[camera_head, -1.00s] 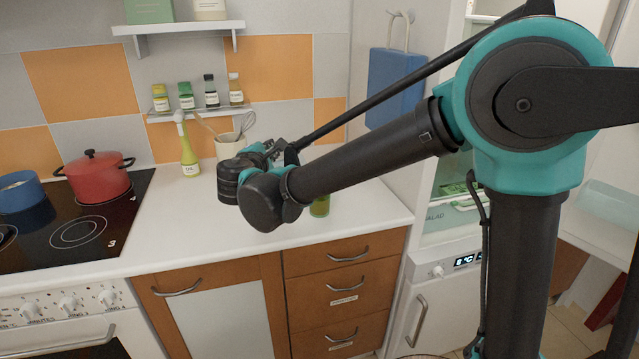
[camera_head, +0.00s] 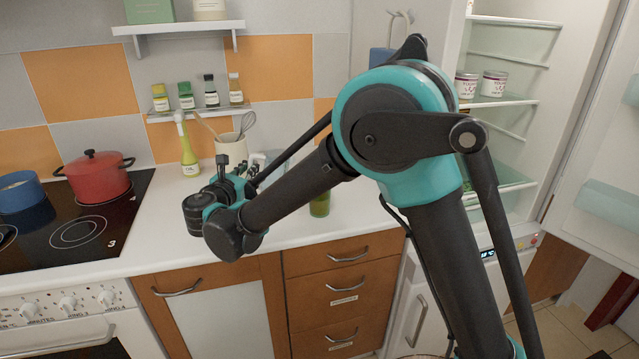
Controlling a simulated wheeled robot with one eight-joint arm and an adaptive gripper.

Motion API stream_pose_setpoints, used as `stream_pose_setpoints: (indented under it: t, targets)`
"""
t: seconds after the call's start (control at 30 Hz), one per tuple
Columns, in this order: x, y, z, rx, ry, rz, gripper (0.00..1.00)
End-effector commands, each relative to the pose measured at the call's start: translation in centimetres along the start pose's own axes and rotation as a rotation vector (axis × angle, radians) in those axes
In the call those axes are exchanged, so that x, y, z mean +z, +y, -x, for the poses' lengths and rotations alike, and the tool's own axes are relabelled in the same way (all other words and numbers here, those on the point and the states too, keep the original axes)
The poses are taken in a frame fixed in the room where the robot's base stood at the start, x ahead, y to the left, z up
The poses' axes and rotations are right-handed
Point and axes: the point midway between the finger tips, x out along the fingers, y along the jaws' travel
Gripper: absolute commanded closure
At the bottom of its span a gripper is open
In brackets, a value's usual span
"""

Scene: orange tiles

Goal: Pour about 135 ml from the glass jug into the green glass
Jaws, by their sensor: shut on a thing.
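The green glass (camera_head: 319,205) stands on the white counter, right of my wrist and close under my forearm, which hides its upper part. My gripper (camera_head: 251,165) is over the counter, beyond my wrist and left of the green glass. It is mostly hidden by my own arm. A clear, pale edge of the glass jug (camera_head: 275,163) shows just beyond the gripper, which is shut on it. The jug's tilt and the level of its liquid cannot be made out.
A utensil pot (camera_head: 232,150) and a yellow-green oil bottle (camera_head: 189,155) stand at the back near the gripper. A red pot (camera_head: 97,180) is on the hob at left. An open fridge (camera_head: 505,100) is at right. The front counter is clear.

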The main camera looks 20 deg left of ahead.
Motion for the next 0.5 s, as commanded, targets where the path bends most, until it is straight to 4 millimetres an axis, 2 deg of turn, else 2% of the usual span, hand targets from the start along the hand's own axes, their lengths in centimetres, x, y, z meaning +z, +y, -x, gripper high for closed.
stream_pose_setpoints:
  t: [0.2, 0.5]
  targets:
    - [-1.4, 0.5, 0.1, 0.001, -0.023, 0.140, 1.00]
    - [-2.0, 0.7, 0.1, 0.001, -0.033, 0.204, 1.00]
